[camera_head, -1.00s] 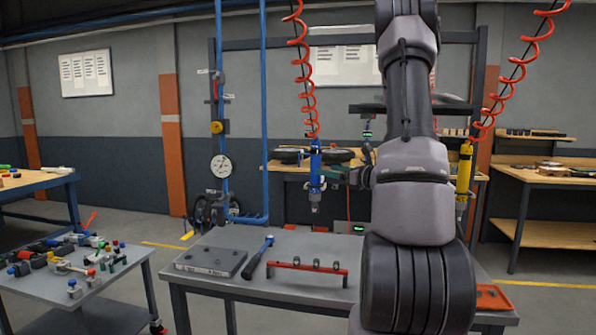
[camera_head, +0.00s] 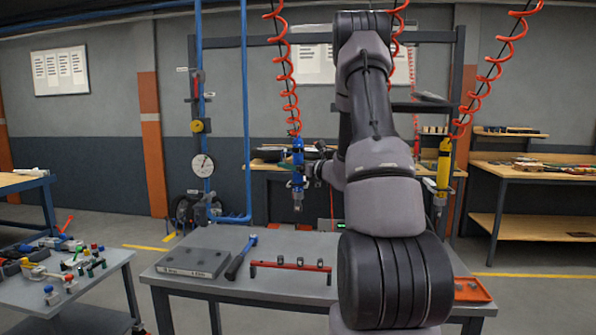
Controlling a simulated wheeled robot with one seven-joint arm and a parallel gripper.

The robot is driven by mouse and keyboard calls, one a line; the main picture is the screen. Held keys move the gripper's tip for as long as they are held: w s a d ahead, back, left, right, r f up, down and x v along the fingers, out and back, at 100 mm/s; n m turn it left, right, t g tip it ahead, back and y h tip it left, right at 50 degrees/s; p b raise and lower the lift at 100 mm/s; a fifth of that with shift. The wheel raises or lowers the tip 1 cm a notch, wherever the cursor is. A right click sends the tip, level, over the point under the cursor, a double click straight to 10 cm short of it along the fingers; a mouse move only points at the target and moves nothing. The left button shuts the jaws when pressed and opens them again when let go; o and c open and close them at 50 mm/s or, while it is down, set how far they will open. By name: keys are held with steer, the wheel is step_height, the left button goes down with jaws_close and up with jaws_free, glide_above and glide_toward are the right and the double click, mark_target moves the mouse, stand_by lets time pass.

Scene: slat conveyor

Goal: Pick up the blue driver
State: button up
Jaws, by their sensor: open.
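The blue driver (camera_head: 298,158) hangs upright from a red coiled hose above the grey workbench, left of my arm. Its dark tip points down and is clear of the bench top. My gripper (camera_head: 308,172) is at the right side of the driver, at about the middle of its body, and is open. It is small and partly hidden by my own wrist, so I cannot tell whether the fingers are around the driver or only beside it.
A yellow driver (camera_head: 443,165) hangs on another coiled hose at right. The grey bench (camera_head: 225,282) holds a flat plate (camera_head: 195,263), a hammer (camera_head: 241,258), a red rack (camera_head: 290,267) and an orange tray (camera_head: 470,290). A cart with tools (camera_head: 75,290) stands at left.

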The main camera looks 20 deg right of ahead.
jaws_close()
stand_by(0.3)
